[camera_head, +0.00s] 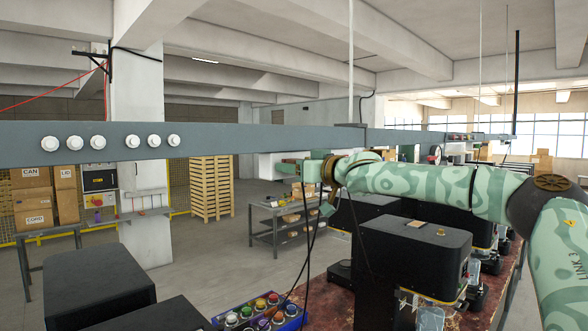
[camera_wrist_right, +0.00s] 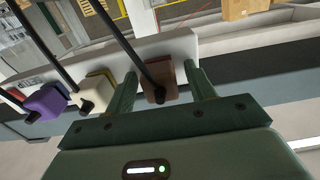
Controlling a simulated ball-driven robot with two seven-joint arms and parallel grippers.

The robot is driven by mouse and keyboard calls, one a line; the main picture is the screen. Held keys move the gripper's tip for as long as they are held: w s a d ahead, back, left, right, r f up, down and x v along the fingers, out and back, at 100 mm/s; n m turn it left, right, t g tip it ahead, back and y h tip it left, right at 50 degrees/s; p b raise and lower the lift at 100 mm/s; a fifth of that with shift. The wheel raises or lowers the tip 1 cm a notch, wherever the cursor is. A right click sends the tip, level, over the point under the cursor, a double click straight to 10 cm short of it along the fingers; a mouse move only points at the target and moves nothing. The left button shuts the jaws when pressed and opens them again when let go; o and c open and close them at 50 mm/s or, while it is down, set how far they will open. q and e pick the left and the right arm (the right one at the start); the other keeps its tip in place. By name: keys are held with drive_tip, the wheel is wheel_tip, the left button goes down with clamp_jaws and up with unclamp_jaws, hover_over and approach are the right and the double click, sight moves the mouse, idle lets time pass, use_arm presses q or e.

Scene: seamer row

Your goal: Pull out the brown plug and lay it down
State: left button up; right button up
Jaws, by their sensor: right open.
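The brown plug (camera_wrist_right: 158,88) shows in the right wrist view, seated against a pale strip, with a black cable running from it. My right gripper (camera_wrist_right: 161,72) is open, with one finger on each side of the plug. A gap shows on both sides; I cannot tell whether either finger touches it. In the head view my right gripper (camera_head: 296,168) is at the end of the green arm, below the long grey beam, and I cannot make out the brown plug there. My left gripper is not in view.
A purple plug (camera_wrist_right: 46,103) and a cream plug (camera_wrist_right: 97,90) with cables sit left of the brown one. Black machines (camera_head: 412,250) stand below my right arm. A blue crate (camera_head: 262,312) holds coloured-topped jars. A grey cart (camera_head: 262,225) stands behind on open floor.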

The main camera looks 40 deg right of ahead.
clamp_jaws()
drive_tip(key=shift+s, duration=0.1)
idle(0.3)
drive_tip(key=shift+s+f, duration=0.1)
drive_tip(key=shift+s, duration=0.05)
drive_tip(key=shift+s+d+p, duration=0.15)
drive_tip(key=shift+s+p, duration=0.3)
drive_tip(key=shift+s, duration=0.8)
